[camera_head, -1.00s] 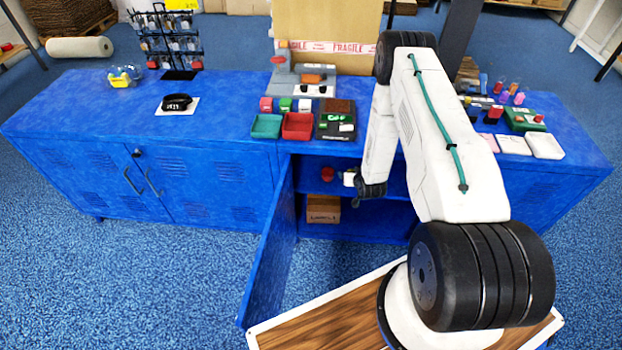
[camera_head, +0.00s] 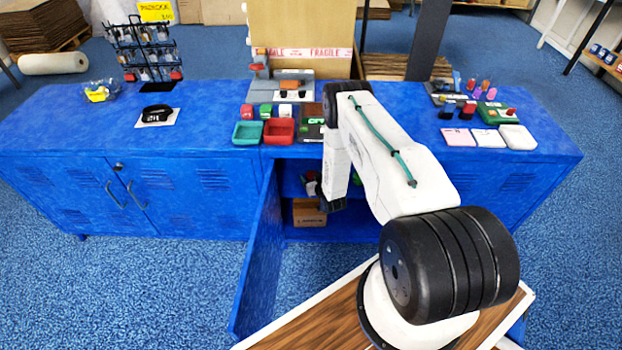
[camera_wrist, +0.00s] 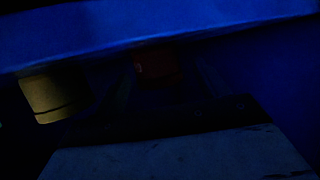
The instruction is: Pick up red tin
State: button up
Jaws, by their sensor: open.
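The red tin (camera_wrist: 155,65) shows dimly in the wrist view, under the blue edge at the top. My gripper (camera_wrist: 163,82) is open, its dark fingers hard to make out, with the tin ahead and roughly between them. I cannot tell whether they touch it. A pale yellowish tin (camera_wrist: 52,95) stands to the left. In the head view, my gripper (camera_head: 332,204) is at the open cabinet's upper shelf. A small red patch, likely the red tin (camera_head: 309,176), shows left of it, partly hidden.
The open blue cabinet door (camera_head: 257,265) stands left of my arm. A cardboard box (camera_head: 308,213) sits in the lower compartment. The blue counter (camera_head: 215,105) above carries a green tray (camera_head: 247,132), a red tray (camera_head: 279,131) and other goods. A green item (camera_head: 358,180) is on the shelf.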

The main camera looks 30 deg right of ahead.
aim_at(310, 173)
jog(key=x, duration=0.3)
jog(key=shift+w, duration=0.15)
jog(key=c, duration=1.1)
jog(key=shift+r, duration=0.15)
jog(key=shift+r, duration=0.45)
notch_tip(310, 173, up, 2)
jog(key=shift+r, duration=0.2)
jog(key=s+d, duration=0.2)
jog(key=s, duration=0.2)
jog(key=s+d+r, duration=0.1)
jog(key=s+d, duration=0.1)
jog(key=s, duration=0.3)
jog(key=s+d, duration=0.3)
jog(key=s, duration=0.2)
jog(key=shift+s+r, duration=0.25)
